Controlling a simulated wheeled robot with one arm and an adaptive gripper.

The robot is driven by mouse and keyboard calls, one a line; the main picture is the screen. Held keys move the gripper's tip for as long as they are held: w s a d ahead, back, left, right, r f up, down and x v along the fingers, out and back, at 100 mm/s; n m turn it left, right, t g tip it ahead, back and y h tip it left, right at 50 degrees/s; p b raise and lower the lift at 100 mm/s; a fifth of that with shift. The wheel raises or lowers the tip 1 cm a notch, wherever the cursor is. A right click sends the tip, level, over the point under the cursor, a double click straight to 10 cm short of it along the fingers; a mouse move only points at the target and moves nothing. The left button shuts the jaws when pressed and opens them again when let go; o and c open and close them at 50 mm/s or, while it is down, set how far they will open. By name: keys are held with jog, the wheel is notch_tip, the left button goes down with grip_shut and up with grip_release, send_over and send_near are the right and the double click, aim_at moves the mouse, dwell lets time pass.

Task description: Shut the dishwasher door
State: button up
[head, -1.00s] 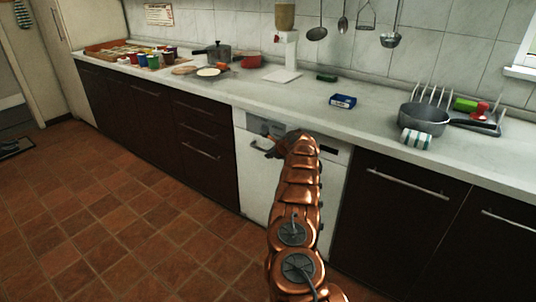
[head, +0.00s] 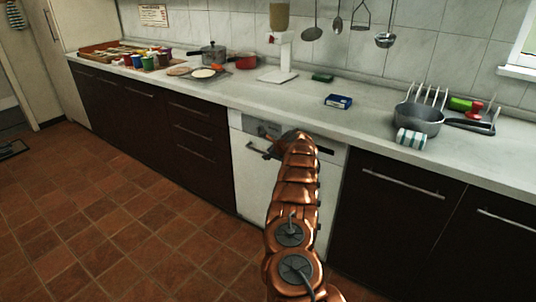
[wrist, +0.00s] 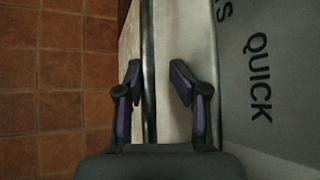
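The white dishwasher (head: 250,185) stands between dark cabinets under the counter. Its door is upright and looks flush or nearly flush with the cabinets; a small gap cannot be ruled out. A grey panel (wrist: 262,75) lettered "QUICK" lies to the right.
The counter (head: 290,95) above holds a blue box (head: 338,101), a grey pan (head: 418,117) beside a rack, and pots further left. Dark cabinets (head: 390,215) flank the dishwasher. The tiled floor (head: 110,220) at left is clear.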

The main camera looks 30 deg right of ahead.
jog(key=shift+v, duration=1.15)
jog(key=shift+s+a+r, duration=0.1)
jog(key=shift+s+r, duration=0.3)
jog(key=shift+r, duration=0.1)
jog(key=shift+s+a+r, duration=0.1)
jog(key=shift+s, duration=0.15)
jog(key=v, duration=0.7)
jog(key=shift+s, duration=0.2)
jog(key=shift+r, duration=0.15)
